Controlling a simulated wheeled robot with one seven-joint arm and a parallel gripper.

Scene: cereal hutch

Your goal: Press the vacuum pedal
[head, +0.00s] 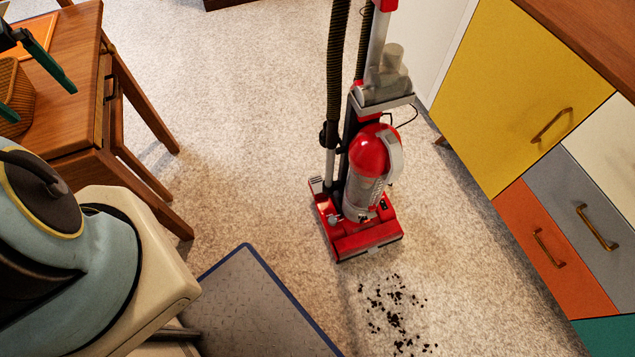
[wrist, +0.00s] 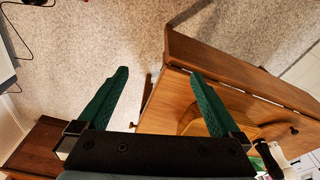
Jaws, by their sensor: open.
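The upright vacuum (head: 365,165) stands on the floor in the middle of the head view, with a red base, a red and clear canister and black hoses. A small grey ridged tab (head: 316,185) at the left rear of its base looks like the pedal. My gripper (wrist: 160,73) is open and empty in the wrist view, its two green fingers apart. In the head view its fingers (head: 44,104) show partly at the left edge, over the wooden table, well away from the vacuum. The vacuum is not seen in the wrist view.
The wooden table (head: 75,110) with a woven basket (head: 14,90) stands at left. A grey mat (head: 255,310) lies in front. Dark crumbs (head: 395,305) lie before the vacuum. Coloured cabinets (head: 500,90) line the right. Carpet between table and vacuum is clear.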

